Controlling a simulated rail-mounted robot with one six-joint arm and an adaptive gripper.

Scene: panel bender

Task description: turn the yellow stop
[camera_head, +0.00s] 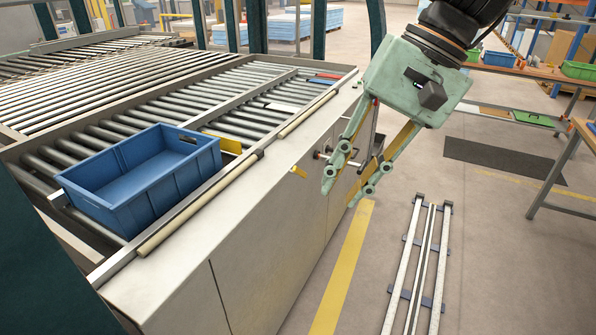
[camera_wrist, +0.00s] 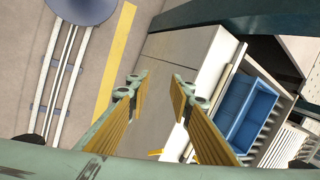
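Two yellow parts show in the head view, and I cannot tell for sure which is the stop. A flat yellow plate (camera_head: 226,143) stands across the rollers, just behind the blue crate's right end.
A blue crate (camera_head: 140,178) sits on the roller conveyor (camera_head: 240,88), behind a side rail (camera_head: 200,200). A metal fitting (camera_head: 322,154) juts from the cabinet front (camera_head: 265,250), close to my fingers. Floor rails (camera_head: 417,265) lie to the right; open floor surrounds them.

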